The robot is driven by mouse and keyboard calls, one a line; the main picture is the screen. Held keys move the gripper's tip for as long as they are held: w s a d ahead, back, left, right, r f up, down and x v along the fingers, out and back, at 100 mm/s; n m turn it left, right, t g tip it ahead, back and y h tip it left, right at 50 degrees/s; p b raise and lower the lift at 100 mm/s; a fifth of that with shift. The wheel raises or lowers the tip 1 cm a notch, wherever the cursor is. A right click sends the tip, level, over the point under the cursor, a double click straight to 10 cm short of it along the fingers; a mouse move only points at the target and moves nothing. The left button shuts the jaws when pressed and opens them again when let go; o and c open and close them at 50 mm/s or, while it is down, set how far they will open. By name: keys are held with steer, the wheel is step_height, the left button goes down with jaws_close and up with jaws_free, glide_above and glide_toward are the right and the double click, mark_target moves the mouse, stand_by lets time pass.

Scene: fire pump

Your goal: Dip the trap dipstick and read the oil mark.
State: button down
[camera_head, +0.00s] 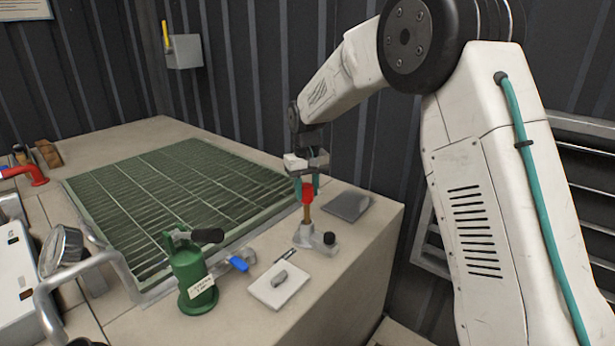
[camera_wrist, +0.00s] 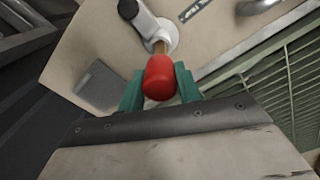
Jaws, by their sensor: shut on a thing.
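The dipstick has a red handle (camera_head: 308,193), which also shows in the wrist view (camera_wrist: 158,78). Its brown shaft (camera_head: 307,214) runs upright down to a small grey trap fitting (camera_head: 314,238) on the bench top. In the wrist view the shaft meets the round grey fitting (camera_wrist: 165,36). My gripper (camera_head: 307,186) is shut on the red handle, with a teal finger on each side of it in the wrist view (camera_wrist: 160,88). How deep the shaft sits in the fitting is hidden. No oil mark can be made out.
A green grating (camera_head: 180,195) fills the bench's middle. A green pump-like device (camera_head: 193,277) with a black lever, a blue-handled valve (camera_head: 238,263) and a white plate (camera_head: 279,284) lie left of the fitting. A grey pad (camera_head: 349,206) lies right, near the bench edge. A corrugated wall stands behind.

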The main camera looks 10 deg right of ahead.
steer(key=shift+f, duration=0.2)
steer(key=c, duration=1)
jaws_free()
steer(key=shift+o, duration=0.2)
steer(key=shift+r, duration=3.9)
